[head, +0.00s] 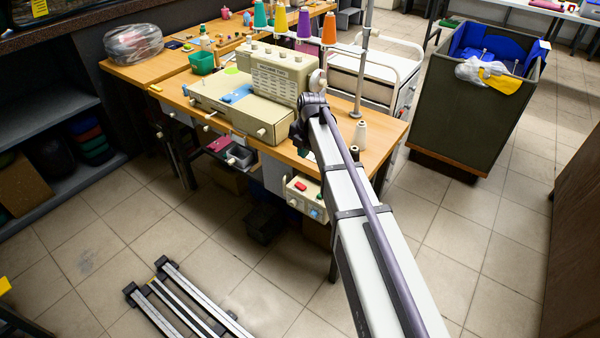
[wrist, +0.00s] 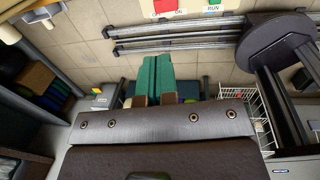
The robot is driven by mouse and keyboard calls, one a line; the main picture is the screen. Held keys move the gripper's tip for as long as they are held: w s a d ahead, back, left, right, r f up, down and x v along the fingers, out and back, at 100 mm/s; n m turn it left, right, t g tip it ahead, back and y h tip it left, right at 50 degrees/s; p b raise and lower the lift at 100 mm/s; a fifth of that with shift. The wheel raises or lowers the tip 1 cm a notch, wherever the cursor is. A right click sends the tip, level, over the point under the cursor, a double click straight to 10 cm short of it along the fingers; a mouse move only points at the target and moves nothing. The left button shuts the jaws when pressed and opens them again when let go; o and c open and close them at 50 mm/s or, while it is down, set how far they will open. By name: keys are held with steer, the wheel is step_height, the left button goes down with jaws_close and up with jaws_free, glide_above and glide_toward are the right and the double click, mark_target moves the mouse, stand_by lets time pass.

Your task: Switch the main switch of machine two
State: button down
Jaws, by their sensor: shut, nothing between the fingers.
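A beige sewing machine (head: 275,80) stands on a wooden table. A beige control box (head: 304,198) with a red button (head: 300,186) and a bluish knob (head: 315,213) hangs below the table's front edge. I cannot tell which number this machine has, or which control is the main switch. My arm reaches up to the table's front right, and its end mostly hides my gripper in the head view. In the wrist view my gripper (wrist: 157,62) shows green fingers, shut and empty. White plates with a red label (wrist: 165,7) and a green label (wrist: 213,6) show at the top edge.
Thread cones (head: 304,25) stand behind the machine, and a white cone (head: 360,134) stands by the table's right edge. A dark bin (head: 470,115) stands at the right. Metal rails (head: 190,305) lie on the tiled floor. Dark shelves (head: 45,115) are at the left.

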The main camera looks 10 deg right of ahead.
mark_target(297, 184)
steer(key=f+b, duration=0.4)
steer(key=w+a+f+b, duration=0.1)
steer(key=f+b, duration=0.8)
steer(key=f, duration=0.1)
steer(key=shift+w+a+b, duration=0.15)
steer(key=shift+w+b, duration=0.05)
steer(key=shift+b, duration=0.15)
steer(key=shift+r, duration=0.15)
steer(key=shift+w+a+f+g, duration=0.1)
steer(key=shift+w+f+g, duration=0.2)
steer(key=shift+f, duration=0.1)
steer(key=shift+s+a+h+b, duration=0.1)
steer(key=shift+s+h+b, duration=0.05)
steer(key=shift+h+b, duration=0.3)
steer(key=shift+s, duration=0.2)
